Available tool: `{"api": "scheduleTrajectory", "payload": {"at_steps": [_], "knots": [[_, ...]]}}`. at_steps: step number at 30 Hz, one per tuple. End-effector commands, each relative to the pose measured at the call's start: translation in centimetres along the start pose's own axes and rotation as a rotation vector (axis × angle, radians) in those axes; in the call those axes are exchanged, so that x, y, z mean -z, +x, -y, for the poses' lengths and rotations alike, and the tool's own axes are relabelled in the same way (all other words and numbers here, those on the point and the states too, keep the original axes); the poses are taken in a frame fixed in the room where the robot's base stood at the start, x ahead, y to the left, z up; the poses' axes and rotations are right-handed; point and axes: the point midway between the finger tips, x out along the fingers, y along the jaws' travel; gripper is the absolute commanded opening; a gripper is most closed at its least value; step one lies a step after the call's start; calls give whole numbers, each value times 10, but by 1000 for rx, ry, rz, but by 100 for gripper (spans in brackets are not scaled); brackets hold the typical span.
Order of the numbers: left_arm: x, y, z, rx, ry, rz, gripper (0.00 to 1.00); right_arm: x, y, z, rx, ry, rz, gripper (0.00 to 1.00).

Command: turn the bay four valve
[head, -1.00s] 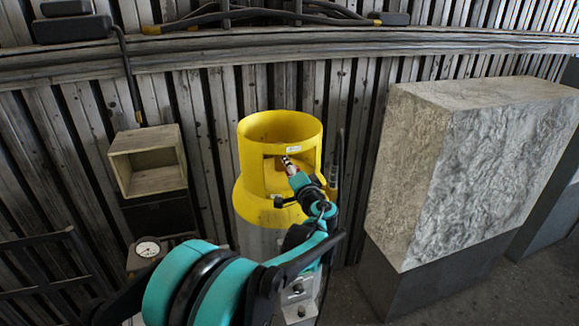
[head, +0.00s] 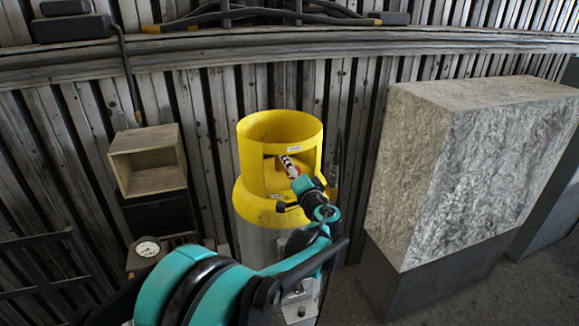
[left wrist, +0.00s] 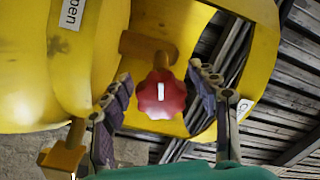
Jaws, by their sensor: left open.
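The red valve knob (left wrist: 161,94) has a lobed rim and a white mark on its face. It sits on a brass stem inside the cutout of the yellow housing (left wrist: 110,60). In the head view the yellow housing (head: 250,185) stands in front of the slatted wall, and my gripper mostly hides the knob. My left gripper (left wrist: 161,76) is open, with one finger on each side of the knob and visible gaps between. It also shows at the housing's opening in the head view (head: 289,167). My right gripper is not in view.
A label reading "pen" (left wrist: 72,14) is on the housing, and a brass fitting (left wrist: 63,160) is at lower left. A wooden box (head: 148,160) and a gauge (head: 147,249) are left of the housing. A large stone block (head: 470,165) stands to the right.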

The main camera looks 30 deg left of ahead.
Motion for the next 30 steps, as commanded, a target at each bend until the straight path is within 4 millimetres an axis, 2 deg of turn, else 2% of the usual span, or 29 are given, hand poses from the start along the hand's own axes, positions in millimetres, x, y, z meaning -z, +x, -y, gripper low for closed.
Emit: {"api": "scheduleTrajectory", "payload": {"at_steps": [6, 13, 18, 30], "knots": [[0, -50, 0, -2, 0, -3, 60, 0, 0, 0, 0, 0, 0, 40], [0, -90, 0, -1, 0, -2, 60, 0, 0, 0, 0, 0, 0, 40], [0, -102, 0, 0, 0, 0, 60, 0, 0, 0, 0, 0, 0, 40], [-1, -102, 0, 0, 0, 1, 60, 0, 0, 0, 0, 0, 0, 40]]}}
